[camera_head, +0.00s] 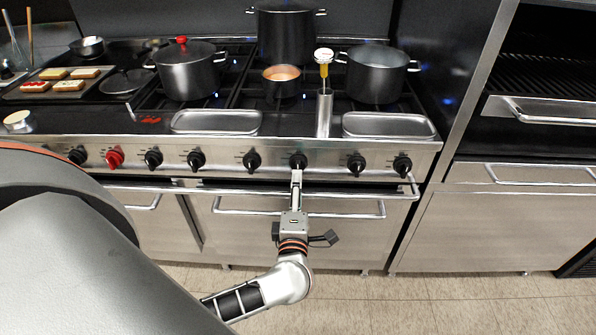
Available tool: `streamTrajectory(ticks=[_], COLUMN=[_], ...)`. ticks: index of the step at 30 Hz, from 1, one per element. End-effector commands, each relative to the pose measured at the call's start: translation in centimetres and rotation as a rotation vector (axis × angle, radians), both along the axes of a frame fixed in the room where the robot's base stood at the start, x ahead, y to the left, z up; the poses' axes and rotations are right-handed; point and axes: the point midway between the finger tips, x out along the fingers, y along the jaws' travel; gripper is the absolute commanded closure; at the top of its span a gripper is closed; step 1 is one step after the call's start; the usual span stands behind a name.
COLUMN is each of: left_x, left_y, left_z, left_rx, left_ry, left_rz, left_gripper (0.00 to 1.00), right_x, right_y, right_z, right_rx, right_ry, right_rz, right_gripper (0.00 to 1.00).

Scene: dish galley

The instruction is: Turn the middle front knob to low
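A row of several black knobs runs along the stove's steel front panel. The black knob (298,160) right of the panel's centre is directly in front of my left gripper (297,175). Another black knob (252,161) is just left of it, and one (356,163) is to its right. My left gripper reaches up from below, with its fingertips at the lower edge of that knob, seemingly touching it. The fingers are seen edge-on, so their opening is hidden. The knob's exact setting is too small to read. My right gripper is not in view.
A red knob (114,158) sits on the left of the panel. A towel rail (330,190) runs below the knobs. Pots, including a small orange-filled one (282,80), stand on the burners. Steel trays (217,122) lie along the front edge. The floor (400,305) is clear.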

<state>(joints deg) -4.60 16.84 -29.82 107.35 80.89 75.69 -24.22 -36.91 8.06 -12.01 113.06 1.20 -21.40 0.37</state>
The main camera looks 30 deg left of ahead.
Motion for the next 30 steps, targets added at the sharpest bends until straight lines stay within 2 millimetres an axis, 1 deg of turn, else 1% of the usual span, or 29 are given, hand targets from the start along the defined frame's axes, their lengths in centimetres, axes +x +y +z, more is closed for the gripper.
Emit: streamTrajectory(ticks=[5, 9, 15, 19, 26, 27, 29, 30], left_x=[1.9, 3.8, 5.7, 6.3, 6.3, 6.3, 6.3, 6.3], left_y=[1.3, 2.5, 3.6, 3.9, 4.0, 4.0, 4.0, 4.0], left_z=[0.1, 0.0, 0.0, 0.0, 0.0, 0.0, 0.0, 0.0], left_rx=[0.000, -0.002, 0.000, -0.002, -0.003, -0.003, -0.002, -0.002], left_ry=[-0.001, -0.001, 0.000, 0.000, 0.001, 0.001, 0.000, 0.000], left_rz=[0.004, 0.004, 0.003, 0.003, 0.003, 0.002, 0.002, 0.002], left_gripper=[0.48, 0.48, 0.48, 0.48, 0.48, 0.50, 0.66, 0.76], right_x=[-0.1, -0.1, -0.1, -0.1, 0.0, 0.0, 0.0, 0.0], right_y=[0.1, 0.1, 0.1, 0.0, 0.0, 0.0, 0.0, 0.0], right_z=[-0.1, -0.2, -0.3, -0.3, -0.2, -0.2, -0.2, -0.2], right_rx=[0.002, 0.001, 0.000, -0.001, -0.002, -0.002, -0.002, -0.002], right_ry=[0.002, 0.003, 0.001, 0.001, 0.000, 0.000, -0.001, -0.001], right_rz=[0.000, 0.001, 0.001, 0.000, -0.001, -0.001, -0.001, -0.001], right_gripper=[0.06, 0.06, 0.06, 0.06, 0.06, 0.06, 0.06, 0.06])
